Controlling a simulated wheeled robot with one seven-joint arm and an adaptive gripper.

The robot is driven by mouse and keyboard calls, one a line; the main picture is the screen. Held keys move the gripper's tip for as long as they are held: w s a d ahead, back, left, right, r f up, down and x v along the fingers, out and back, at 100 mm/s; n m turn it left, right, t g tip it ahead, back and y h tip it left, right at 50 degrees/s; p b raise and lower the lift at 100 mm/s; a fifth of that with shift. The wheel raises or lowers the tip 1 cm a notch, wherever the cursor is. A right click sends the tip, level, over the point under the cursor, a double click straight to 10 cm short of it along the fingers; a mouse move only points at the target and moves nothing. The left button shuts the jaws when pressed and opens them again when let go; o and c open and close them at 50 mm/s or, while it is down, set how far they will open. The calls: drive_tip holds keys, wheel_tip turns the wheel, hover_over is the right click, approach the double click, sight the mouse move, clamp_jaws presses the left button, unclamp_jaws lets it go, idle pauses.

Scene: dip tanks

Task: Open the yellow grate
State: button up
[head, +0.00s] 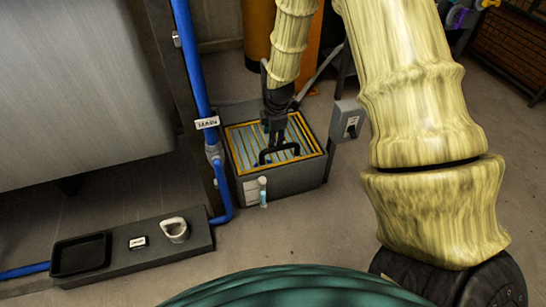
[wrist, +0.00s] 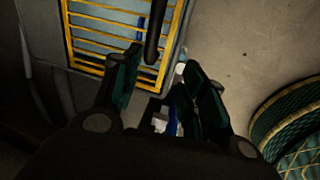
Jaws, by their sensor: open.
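The yellow grate (head: 234,150) lies flat on top of a grey tank box (head: 290,180) in the head view, with pale blue showing between its bars. It also shows at the top of the wrist view (wrist: 100,19). A black bar handle (head: 279,161) stands on the grate near its front; in the wrist view the handle (wrist: 155,30) reaches down towards the space between my fingers. My gripper (head: 274,140) is open and empty, pointing down over the grate close to the handle. In the wrist view its two fingers are spread (wrist: 162,60). I cannot tell whether they touch the handle.
A blue pipe (head: 205,110) with a white label runs down left of the tank. A small cylinder (head: 263,190) stands at the tank's front. A grey switch box (head: 347,120) is at its right. A bench (head: 150,245) with a black tray (head: 80,256) is front left.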

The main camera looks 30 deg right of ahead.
drive_tip(key=shift+n, duration=0.3)
drive_tip(key=w+f+b, duration=0.1)
drive_tip(key=f+b, duration=0.1)
drive_tip(key=f, duration=0.1)
drive_tip(key=w+d+f+b, duration=0.1)
drive_tip(key=f+b, duration=0.1)
drive_tip(key=f, duration=0.2)
drive_tip(key=w+f+b, duration=0.1)
drive_tip(key=f, duration=0.2)
drive_tip(key=shift+w+d+f+b, duration=0.15)
drive_tip(key=shift+d+f+b, duration=0.1)
drive_tip(key=shift+d+b, duration=0.15)
clamp_jaws()
